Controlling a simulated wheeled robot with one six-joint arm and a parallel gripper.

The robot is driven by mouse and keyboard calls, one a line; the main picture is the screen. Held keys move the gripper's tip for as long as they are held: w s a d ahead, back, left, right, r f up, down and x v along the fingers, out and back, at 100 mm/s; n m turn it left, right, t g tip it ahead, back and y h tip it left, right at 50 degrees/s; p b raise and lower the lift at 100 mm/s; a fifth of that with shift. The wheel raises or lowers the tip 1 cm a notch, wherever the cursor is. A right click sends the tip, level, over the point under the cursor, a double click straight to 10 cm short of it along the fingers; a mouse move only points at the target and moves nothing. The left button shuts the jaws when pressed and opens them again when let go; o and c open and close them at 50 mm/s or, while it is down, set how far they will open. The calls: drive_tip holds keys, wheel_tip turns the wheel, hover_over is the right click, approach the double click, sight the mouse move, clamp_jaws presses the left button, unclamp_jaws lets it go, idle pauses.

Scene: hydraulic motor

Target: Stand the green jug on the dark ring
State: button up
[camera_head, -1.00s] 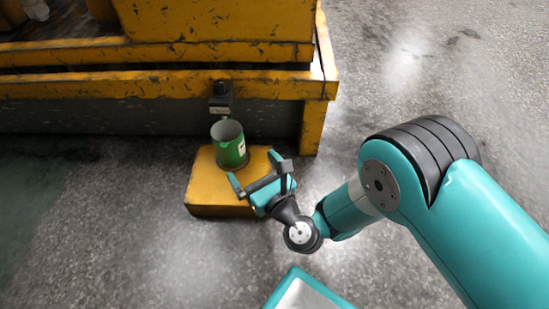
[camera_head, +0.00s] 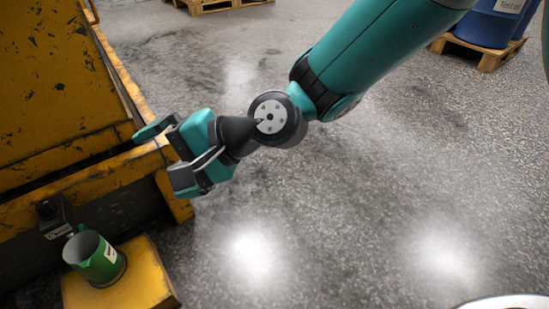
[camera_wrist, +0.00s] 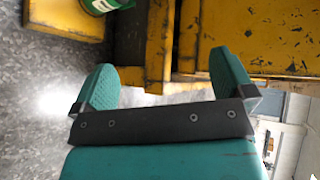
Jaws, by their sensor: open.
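The green jug (camera_head: 98,258) stands upright on a yellow block at the lower left of the head view. It has a white label and an open top. In the wrist view the jug (camera_wrist: 104,4) shows only in part at the top edge. My gripper (camera_head: 158,158) is raised above and to the right of the jug, apart from it, beside the yellow machine frame. In the wrist view its two teal fingers (camera_wrist: 168,85) are spread with nothing between them. The jug's base hides what is directly under it, and I cannot make out a dark ring clearly.
The yellow block (camera_head: 140,280) stands on the floor against the yellow machine frame (camera_head: 60,90). A small black device (camera_head: 52,212) is fixed behind the jug. Blue drums on a pallet (camera_head: 478,52) stand at the upper right. The grey floor (camera_head: 350,220) is clear.

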drive_tip(key=s+d+r+n+h, duration=0.1)
drive_tip(key=s+d+n+h, duration=0.2)
drive_tip(key=d, duration=0.7)
drive_tip(key=s+d+r+n+h, duration=0.2)
drive_tip(key=s+d+n+h, duration=0.1)
drive_tip(key=d, duration=0.7)
drive_tip(key=s+d+r+n+h, duration=0.2)
drive_tip(key=s+d+n+h, duration=0.1)
drive_tip(key=d, duration=0.7)
drive_tip(key=shift+s+n, duration=0.3)
drive_tip(key=shift+s, duration=0.15)
drive_tip(key=shift+r, duration=0.1)
